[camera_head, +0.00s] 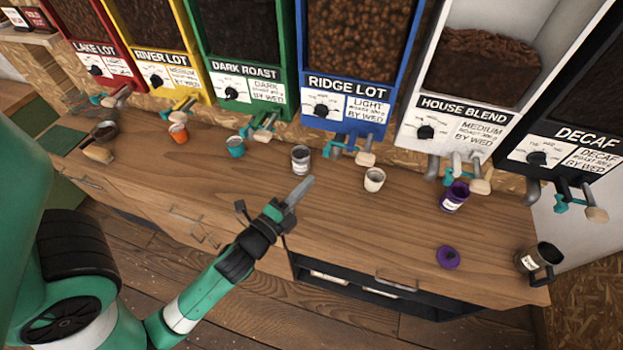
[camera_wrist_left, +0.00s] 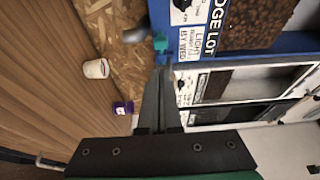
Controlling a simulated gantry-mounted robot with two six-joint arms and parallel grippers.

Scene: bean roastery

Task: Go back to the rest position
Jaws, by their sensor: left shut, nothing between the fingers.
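My left gripper (camera_head: 301,190) is shut and empty, held above the wooden counter (camera_head: 330,238) in front of the Ridge Lot dispenser. Its closed fingers also show in the left wrist view (camera_wrist_left: 160,100), pointing toward the blue dispenser's spout. My right gripper is not in view.
A cream cup (camera_head: 374,179), a purple cup (camera_head: 454,196), a teal cup (camera_head: 236,146) and an orange cup (camera_head: 178,132) stand along the counter. A purple lid (camera_head: 448,257) and a dark mug (camera_head: 540,261) are at right. The dispensers' spouts overhang the back edge.

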